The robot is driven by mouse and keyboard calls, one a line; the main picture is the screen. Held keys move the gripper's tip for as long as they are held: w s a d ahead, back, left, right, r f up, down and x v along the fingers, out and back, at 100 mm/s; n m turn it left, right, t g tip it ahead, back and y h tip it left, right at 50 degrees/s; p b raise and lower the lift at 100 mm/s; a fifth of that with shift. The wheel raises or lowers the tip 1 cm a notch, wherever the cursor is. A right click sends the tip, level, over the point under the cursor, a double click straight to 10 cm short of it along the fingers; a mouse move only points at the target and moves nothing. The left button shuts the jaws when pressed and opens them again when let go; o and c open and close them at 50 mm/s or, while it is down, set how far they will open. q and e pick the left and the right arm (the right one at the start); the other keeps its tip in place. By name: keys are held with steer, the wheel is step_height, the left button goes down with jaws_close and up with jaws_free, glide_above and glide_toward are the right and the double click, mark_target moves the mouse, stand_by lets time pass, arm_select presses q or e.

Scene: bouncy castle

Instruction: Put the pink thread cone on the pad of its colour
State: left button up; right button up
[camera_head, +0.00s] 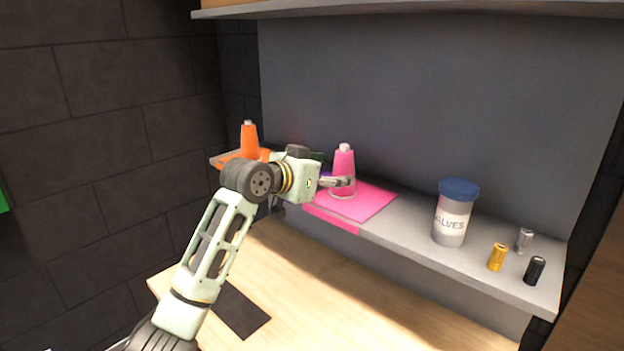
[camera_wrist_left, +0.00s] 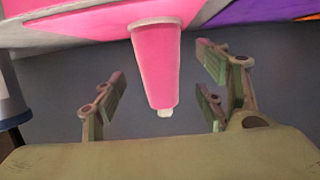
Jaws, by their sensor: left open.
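The pink thread cone (camera_head: 344,163) stands upright on the pink pad (camera_head: 376,198) on the grey shelf. In the left wrist view, where the scene is upside down, the cone (camera_wrist_left: 157,62) has its wide base against the pink pad (camera_wrist_left: 80,25). My left gripper (camera_head: 342,183) is open at the cone, low on its body. In the wrist view its fingers (camera_wrist_left: 162,88) lie on either side of the cone with gaps showing. My right gripper is not in view.
An orange cone (camera_head: 249,140) stands on an orange pad at the shelf's left end. A purple pad (camera_wrist_left: 250,11) lies between. A blue-lidded jar (camera_head: 453,215) and several small cylinders (camera_head: 498,257) stand to the right. A wooden worktop (camera_head: 350,290) is below; an upper shelf hangs above.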

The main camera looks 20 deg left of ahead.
arm_select(q)
steer(key=b+v, duration=0.2)
steer(key=v, duration=0.7)
